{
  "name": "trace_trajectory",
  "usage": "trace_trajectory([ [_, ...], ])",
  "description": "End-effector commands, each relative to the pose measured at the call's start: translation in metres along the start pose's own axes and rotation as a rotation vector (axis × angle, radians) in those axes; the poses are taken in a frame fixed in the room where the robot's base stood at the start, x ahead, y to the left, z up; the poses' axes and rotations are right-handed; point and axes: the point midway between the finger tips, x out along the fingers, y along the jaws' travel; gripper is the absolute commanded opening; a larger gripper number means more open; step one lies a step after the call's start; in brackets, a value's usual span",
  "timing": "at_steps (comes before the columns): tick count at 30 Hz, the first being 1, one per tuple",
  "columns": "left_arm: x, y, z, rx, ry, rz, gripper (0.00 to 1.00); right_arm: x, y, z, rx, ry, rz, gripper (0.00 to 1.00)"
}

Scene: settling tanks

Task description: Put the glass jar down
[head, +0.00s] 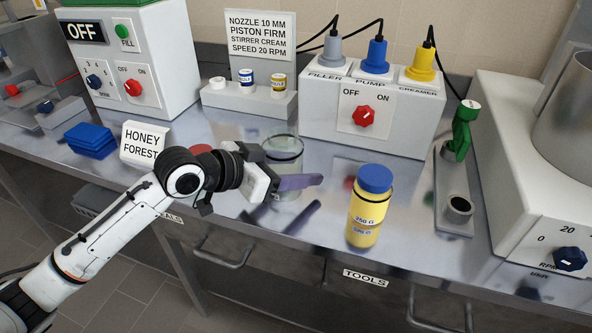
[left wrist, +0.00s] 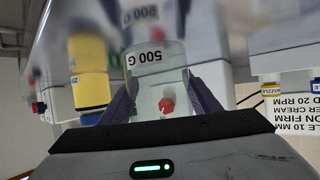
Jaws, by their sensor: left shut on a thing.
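The clear glass jar (head: 287,150) with a dark ring near its top stands upright over the steel bench, left of the yellow jar. My left gripper (head: 296,182) is shut on it from the left; one purple finger shows across its front. In the left wrist view, the glass jar (left wrist: 160,78) with a "500 G" label sits between both purple fingers. I cannot tell whether its base touches the bench. My right gripper is in neither view.
A yellow jar with a blue lid (head: 371,205) stands to the right. A socket box (head: 375,118) is behind, and a green-handled fixture (head: 453,185) is further right. A "HONEY FOREST" sign (head: 144,142) and blue stack (head: 90,140) are left. Bare bench (head: 318,228) lies in front.

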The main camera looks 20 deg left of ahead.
Motion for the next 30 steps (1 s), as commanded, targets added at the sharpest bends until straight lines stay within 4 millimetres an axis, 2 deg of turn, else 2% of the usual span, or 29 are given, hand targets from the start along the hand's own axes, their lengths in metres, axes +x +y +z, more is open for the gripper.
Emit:
trace_trajectory([
  [10, 0.001, 0.0, 0.001, 0.003, 0.009, -0.001, 0.09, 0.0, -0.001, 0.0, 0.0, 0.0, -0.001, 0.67],
  [11, 0.003, 0.0, 0.005, 0.001, 0.001, 0.0, 0.58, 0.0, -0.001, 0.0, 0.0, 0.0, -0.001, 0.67],
  [14, 0.002, 0.0, 0.005, 0.001, 0.001, 0.0, 0.75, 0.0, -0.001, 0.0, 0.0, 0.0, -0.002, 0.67],
  [24, 0.001, 0.0, 0.003, 0.002, 0.001, -0.001, 0.75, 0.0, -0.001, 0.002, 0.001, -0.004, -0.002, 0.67],
  [26, -0.004, -0.001, 0.004, 0.002, 0.001, -0.002, 0.75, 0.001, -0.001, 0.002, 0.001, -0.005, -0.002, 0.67],
  [30, -0.026, -0.001, 0.004, 0.004, -0.001, -0.003, 0.75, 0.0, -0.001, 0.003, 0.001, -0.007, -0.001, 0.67],
])
